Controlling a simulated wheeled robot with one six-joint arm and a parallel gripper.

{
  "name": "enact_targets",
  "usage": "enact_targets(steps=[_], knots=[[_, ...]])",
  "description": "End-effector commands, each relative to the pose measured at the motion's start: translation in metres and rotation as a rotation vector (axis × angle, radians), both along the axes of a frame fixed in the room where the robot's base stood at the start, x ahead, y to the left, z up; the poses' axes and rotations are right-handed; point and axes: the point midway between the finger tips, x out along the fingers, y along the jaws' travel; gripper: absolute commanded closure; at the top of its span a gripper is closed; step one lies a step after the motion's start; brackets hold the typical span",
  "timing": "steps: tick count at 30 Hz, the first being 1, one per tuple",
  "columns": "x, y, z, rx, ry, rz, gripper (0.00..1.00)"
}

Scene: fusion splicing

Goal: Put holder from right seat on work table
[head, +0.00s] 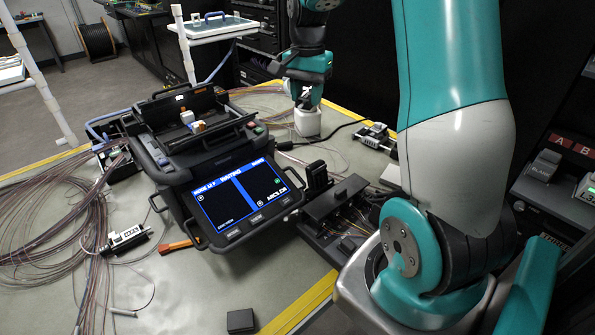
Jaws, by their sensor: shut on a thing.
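My gripper (307,97) is shut on a small pale piece, likely the holder, at the back right of the work table (290,300). The fingers hide most of it, so its shape cannot be made out. The gripper points down just above a white cup-like container (307,123); whether they touch cannot be told. The fusion splicer (165,185) stands to the left with its lid open and screen lit. In its open middle sit a small white block (187,117) and an orange-and-white piece (197,127). Its right seat cannot be made out clearly.
A black tray with fibres (345,215) stands right of the splicer. A small metal device (372,135) lies behind it. Coiled fibres (50,225) and a black-and-white clip-like device (125,240) fill the left. A small black block (240,320) lies in front. The front middle is mostly clear.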

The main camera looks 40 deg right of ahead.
Motion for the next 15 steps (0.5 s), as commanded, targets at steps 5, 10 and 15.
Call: enact_targets(steps=[5,10,15], knots=[[-0.003,-0.003,-0.026,0.004,0.008,-0.025,0.89],[-0.003,-0.002,-0.075,0.004,0.009,-0.022,0.89],[-0.003,-0.002,-0.121,0.004,0.008,-0.020,0.89]])
